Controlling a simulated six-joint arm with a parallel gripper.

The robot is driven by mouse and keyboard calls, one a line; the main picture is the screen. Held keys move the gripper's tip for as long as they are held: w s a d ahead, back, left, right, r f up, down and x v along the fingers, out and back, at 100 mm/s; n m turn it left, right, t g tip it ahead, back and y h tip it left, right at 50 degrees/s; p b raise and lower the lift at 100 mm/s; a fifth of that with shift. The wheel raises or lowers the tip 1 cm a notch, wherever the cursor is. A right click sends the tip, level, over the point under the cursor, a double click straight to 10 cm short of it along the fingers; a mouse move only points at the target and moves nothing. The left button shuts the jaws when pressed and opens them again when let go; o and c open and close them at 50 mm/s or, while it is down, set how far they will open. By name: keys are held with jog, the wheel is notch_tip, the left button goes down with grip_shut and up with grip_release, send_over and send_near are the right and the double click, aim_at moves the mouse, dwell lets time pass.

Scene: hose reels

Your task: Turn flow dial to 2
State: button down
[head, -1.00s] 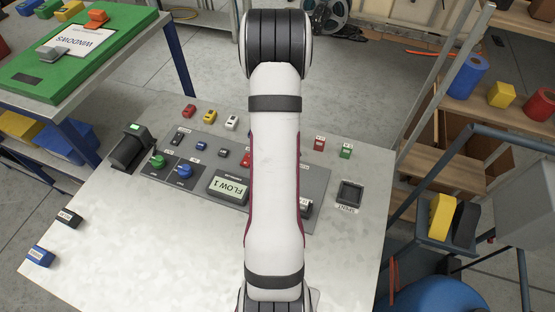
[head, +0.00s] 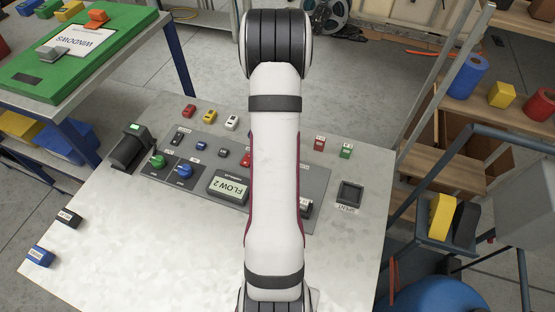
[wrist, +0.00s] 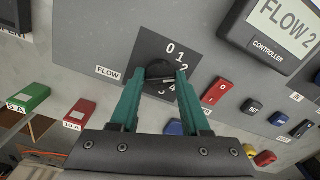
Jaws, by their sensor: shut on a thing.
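The black flow dial (wrist: 159,70) shows in the wrist view on a dark plate printed with numbers from 0 upward, beside a label reading FLOW. My gripper (wrist: 157,82) is shut on the dial, with one green finger on each side of it. The fingers hide part of the dial and some numbers; its pointer is hard to make out. The controller display (wrist: 282,28) reads FLOW 2, and it also shows in the head view (head: 228,188). In the head view my arm hides the dial and my gripper.
Near the dial in the wrist view are a green block (wrist: 28,103), a red block (wrist: 78,115) and a red switch (wrist: 216,92). In the head view, green (head: 158,161) and blue (head: 184,171) knobs stand on the panel. The bench's front left is mostly clear.

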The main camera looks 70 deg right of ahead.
jog(key=shift+c, duration=1.9)
grip_release()
jog(key=shift+r, duration=0.15)
notch_tip(320, 180, up, 16)
jog(key=shift+f, duration=0.2)
